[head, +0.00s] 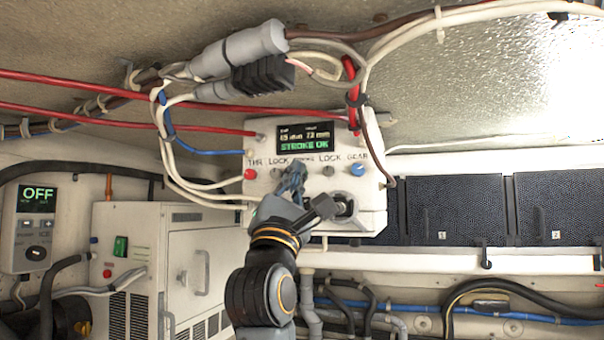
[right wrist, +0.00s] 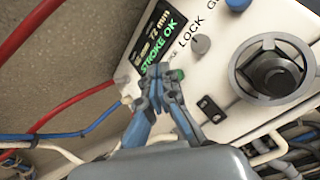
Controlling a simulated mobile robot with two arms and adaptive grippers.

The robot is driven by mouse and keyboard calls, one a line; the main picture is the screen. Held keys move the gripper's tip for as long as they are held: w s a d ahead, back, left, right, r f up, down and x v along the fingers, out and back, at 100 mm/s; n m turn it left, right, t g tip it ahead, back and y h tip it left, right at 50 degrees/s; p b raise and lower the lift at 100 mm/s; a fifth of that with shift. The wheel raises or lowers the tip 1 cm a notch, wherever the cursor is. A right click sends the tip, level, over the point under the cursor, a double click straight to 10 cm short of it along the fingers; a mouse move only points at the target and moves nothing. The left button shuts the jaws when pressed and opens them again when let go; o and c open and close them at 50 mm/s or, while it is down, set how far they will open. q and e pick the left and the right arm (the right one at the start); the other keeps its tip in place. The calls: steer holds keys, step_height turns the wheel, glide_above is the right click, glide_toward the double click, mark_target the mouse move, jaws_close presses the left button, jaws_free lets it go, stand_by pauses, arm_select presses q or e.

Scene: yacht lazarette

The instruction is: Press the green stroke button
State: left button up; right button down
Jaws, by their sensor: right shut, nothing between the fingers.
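A white control box (head: 378,150) hangs below the ceiling. Its display (head: 305,141) reads STROKE OK in green, and it also shows in the right wrist view (right wrist: 160,45). My right gripper (head: 298,170) is shut and empty, with its tips at the middle of the row of controls. It covers the middle control and part of its label in the head view. In the right wrist view the green button (right wrist: 178,75) partly shows right beside my fingertips (right wrist: 158,71). I cannot tell whether they touch it. My left gripper is not in view.
A red button (head: 250,174), grey lock knobs (head: 328,170) and a blue knob (head: 357,169) flank the middle control. A dark round fitting (right wrist: 275,76) sits below. Cables and a grey connector (head: 238,50) hang above. A white cabinet (head: 190,225) stands left.

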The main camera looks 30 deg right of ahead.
steer(key=s+a, duration=0.3)
steer(key=shift+s+a, duration=0.1)
steer(key=shift+a, duration=0.3)
stand_by(0.9)
